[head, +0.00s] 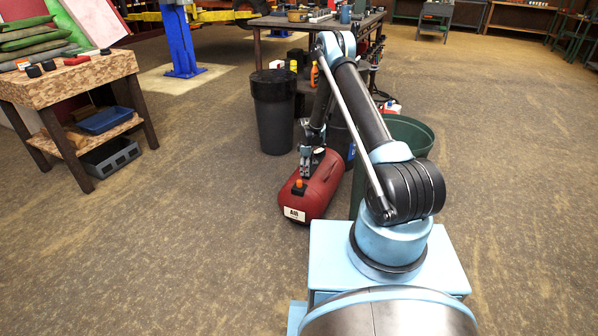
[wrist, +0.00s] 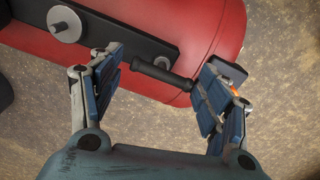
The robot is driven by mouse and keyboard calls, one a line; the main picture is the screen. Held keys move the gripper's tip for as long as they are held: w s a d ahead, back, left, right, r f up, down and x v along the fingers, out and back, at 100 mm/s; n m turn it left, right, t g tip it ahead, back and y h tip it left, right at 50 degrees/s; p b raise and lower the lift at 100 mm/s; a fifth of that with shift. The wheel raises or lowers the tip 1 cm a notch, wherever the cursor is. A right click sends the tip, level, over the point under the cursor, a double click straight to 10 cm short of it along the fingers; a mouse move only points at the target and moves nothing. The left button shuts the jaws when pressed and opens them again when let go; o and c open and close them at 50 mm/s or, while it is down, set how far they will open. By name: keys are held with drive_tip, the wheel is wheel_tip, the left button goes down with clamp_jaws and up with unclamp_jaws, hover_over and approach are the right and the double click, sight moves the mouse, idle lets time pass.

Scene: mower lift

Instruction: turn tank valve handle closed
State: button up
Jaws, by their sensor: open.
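A red air tank (head: 325,185) lies on the floor; its red side fills the upper part of the wrist view (wrist: 200,30). A small orange part (head: 299,183) sits on a black block near its labelled end; the orange is mostly hidden behind the right finger in the wrist view. A short black bar (wrist: 160,74), which may be the valve handle, lies between my fingers. My gripper (wrist: 158,80) is open, its blue-padded fingers on either side of the bar. I cannot tell whether either finger touches it. In the head view my gripper (head: 306,168) is over the tank.
A black plate with a round bolt (wrist: 66,25) runs along the tank. A dark bin (head: 273,115) stands behind it and a green bin (head: 410,133) to its right. A workbench (head: 70,90) stands at left. Floor left of the tank is clear.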

drive_tip(key=shift+f, duration=0.7)
